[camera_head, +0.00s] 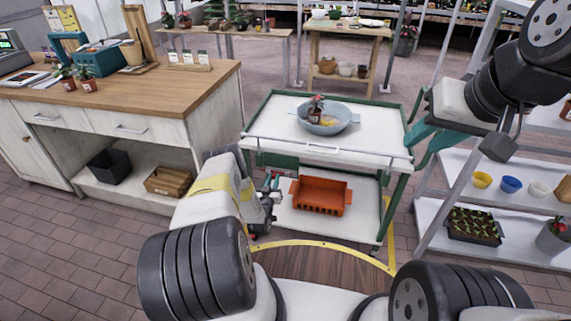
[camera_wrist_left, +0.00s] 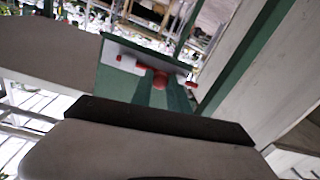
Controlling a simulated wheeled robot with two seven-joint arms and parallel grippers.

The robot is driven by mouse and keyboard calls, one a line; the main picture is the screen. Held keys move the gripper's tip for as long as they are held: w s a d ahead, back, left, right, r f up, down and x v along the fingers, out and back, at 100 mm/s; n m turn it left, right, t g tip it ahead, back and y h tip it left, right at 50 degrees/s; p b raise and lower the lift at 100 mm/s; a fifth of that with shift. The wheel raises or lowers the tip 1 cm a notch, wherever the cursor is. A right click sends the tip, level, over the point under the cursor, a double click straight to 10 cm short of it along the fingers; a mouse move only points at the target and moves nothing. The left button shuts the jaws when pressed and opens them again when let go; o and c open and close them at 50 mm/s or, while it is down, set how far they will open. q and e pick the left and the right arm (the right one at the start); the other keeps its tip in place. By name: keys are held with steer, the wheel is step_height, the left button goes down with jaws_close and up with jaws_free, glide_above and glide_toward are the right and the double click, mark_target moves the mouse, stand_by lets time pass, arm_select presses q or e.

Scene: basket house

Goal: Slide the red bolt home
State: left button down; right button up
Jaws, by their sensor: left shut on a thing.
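The red bolt (camera_wrist_left: 180,79) lies across a pale plate on a green panel (camera_wrist_left: 118,79) in the left wrist view. Red also shows at both outer ends of the pale plate. A round red knob (camera_wrist_left: 160,81) sits between the teal fingertips of my left gripper (camera_wrist_left: 160,76), which is shut on it. In the head view my left gripper (camera_head: 271,184) is low at the left front leg of the green-framed cart (camera_head: 270,132), and the bolt there is mostly hidden. My right gripper (camera_head: 428,141) is empty beside the cart's right edge, its teal fingers apart.
The cart carries a blue-grey bowl (camera_head: 338,127) on top and an orange crate (camera_head: 321,196) below. A wooden-topped counter (camera_head: 150,92) stands left. White shelves (camera_head: 450,226) with pots and a seedling tray (camera_head: 474,224) stand right, close to my right arm.

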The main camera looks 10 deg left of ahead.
arm_select(q)
steer(key=shift+a, duration=1.2)
steer(key=c, duration=1.3)
jaws_free()
steer(key=shift+o, duration=0.2)
steer(key=s, duration=0.7)
steer(key=shift+s, duration=0.4)
